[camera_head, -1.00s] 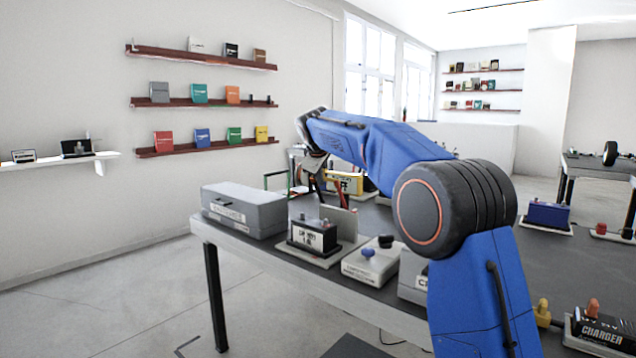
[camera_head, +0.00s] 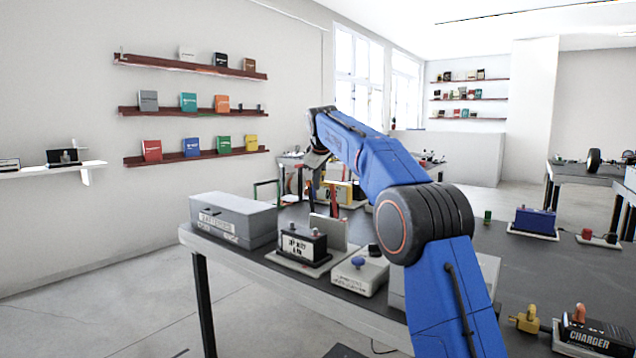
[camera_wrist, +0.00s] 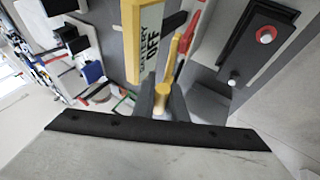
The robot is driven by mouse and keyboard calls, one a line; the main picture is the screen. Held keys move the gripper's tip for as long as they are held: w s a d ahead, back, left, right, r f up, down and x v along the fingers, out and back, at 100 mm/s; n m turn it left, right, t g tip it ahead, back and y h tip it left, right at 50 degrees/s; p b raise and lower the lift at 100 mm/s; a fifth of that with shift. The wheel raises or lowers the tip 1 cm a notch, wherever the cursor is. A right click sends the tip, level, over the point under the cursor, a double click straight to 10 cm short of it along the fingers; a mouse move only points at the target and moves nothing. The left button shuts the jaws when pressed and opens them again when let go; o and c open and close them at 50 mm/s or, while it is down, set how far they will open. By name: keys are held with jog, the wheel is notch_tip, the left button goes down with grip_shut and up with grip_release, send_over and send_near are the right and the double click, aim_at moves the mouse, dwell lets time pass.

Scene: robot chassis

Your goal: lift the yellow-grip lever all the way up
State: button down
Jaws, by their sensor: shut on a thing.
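The yellow-grip lever (camera_wrist: 171,60) shows in the middle of the wrist view, beside a yellow-edged box (camera_wrist: 150,42) with a white label reading OFF. My gripper (camera_wrist: 165,98) is shut on the lever's yellow grip; its grey fingers hide part of it. In the head view my gripper (camera_head: 318,182) hangs at the far end of my blue arm, by the yellow box (camera_head: 341,192) at the back of the table. The lever itself is hard to make out there.
A grey case (camera_head: 232,219), a black battery box (camera_head: 302,243) and a blue-knobbed switch box (camera_head: 360,273) stand along the table's near edge. A red lever (camera_wrist: 188,48) is close to the yellow one. A dark panel (camera_wrist: 258,42) is at its right.

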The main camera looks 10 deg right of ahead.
jog(key=shift+f, duration=0.15)
jog(key=c, duration=2)
grip_release()
jog(key=shift+d, duration=0.15)
jog(key=shift+c, duration=0.2)
jog(key=v, duration=1.7)
jog(key=shift+s, duration=0.1)
